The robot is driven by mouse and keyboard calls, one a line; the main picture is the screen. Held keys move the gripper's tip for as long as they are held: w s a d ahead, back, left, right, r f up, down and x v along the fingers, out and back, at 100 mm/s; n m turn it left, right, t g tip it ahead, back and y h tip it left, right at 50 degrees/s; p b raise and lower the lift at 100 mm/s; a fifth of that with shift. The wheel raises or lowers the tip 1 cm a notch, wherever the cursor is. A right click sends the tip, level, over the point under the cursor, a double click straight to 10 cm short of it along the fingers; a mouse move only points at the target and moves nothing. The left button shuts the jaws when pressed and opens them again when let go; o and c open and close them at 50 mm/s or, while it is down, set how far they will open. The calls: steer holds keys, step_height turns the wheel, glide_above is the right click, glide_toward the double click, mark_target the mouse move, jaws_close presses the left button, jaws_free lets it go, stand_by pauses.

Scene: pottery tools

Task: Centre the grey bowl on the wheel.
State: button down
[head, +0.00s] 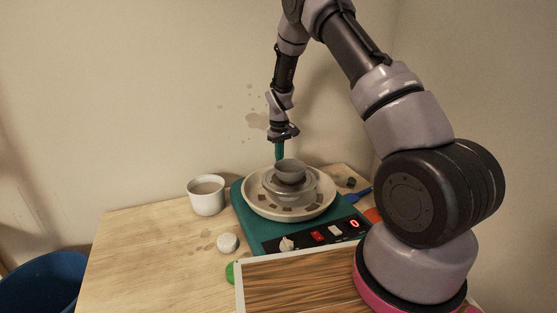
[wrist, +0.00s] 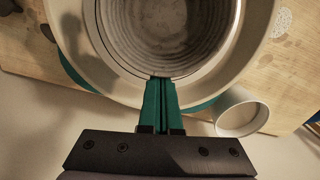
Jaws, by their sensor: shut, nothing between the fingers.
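The grey bowl (head: 290,167) sits upright on the wheel (head: 307,189), inside a cream splash pan (head: 262,210), in the head view. It looks near the middle, but I cannot tell any small offset. In the wrist view the bowl's ringed inside (wrist: 170,30) fills the top middle. My gripper (head: 279,157) points down at the bowl's far side, its teal fingers together and empty. In the wrist view the shut fingertips (wrist: 161,80) are at the bowl's rim; I cannot tell whether they touch it.
A white cup (head: 206,196) stands left of the teal wheel base (head: 268,238), and also shows in the wrist view (wrist: 241,112). A pale round lump (head: 228,243) lies in front of it. A wood-grained board (head: 290,285) is at the front. The left tabletop is mostly clear.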

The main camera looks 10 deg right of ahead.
steer(key=shift+s+d, duration=0.2)
steer(key=shift+s, duration=0.2)
steer(key=shift+s+d, duration=0.15)
steer(key=shift+s, duration=0.25)
steer(key=shift+w, duration=0.1)
